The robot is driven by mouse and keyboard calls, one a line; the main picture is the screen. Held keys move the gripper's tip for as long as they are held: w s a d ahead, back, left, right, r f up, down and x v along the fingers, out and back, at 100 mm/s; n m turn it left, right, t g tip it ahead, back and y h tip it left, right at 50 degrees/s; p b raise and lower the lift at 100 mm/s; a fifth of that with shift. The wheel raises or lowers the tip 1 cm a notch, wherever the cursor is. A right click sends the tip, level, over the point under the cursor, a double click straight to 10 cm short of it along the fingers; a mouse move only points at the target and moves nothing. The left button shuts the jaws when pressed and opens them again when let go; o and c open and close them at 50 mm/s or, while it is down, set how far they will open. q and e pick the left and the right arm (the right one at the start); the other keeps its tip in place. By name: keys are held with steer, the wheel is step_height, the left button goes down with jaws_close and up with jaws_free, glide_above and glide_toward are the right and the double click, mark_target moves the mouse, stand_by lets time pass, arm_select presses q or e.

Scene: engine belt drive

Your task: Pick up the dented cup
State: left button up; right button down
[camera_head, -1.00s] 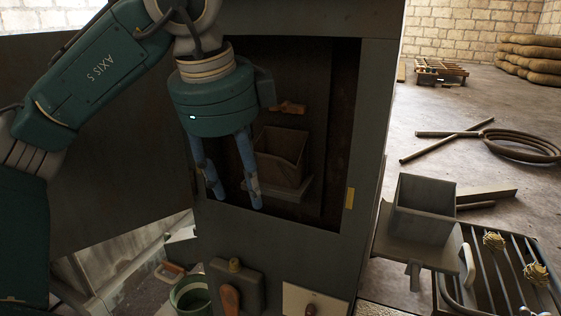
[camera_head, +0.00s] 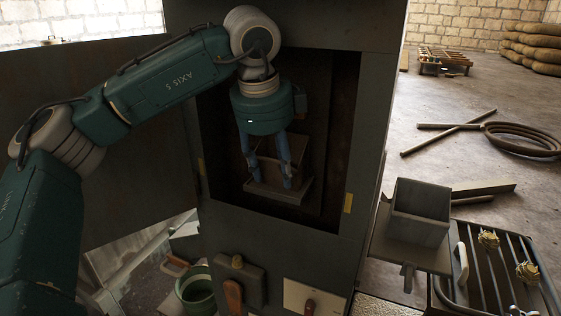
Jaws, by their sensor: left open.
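The brown square cup (camera_head: 269,172), whose front rim sagged in the earlier frame, sits inside the dark opening of the tall cabinet. My left gripper (camera_head: 270,184) is open and points down in front of it, one blue finger over each side of the cup as seen here. The gripper and its fingers hide part of the cup, and I cannot tell whether they touch it. A second square cup (camera_head: 421,210), grey with straight edges, stands on a bracket outside the cabinet on the right. My right gripper is out of view.
The cabinet's edges (camera_head: 370,150) frame the opening closely around my left arm. A rack with bars (camera_head: 500,270) stands at lower right; a coiled hose (camera_head: 525,138) lies on the floor.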

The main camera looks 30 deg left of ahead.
arm_select(q)
steer(key=shift+f, duration=0.15)
jaws_close()
stand_by(0.4)
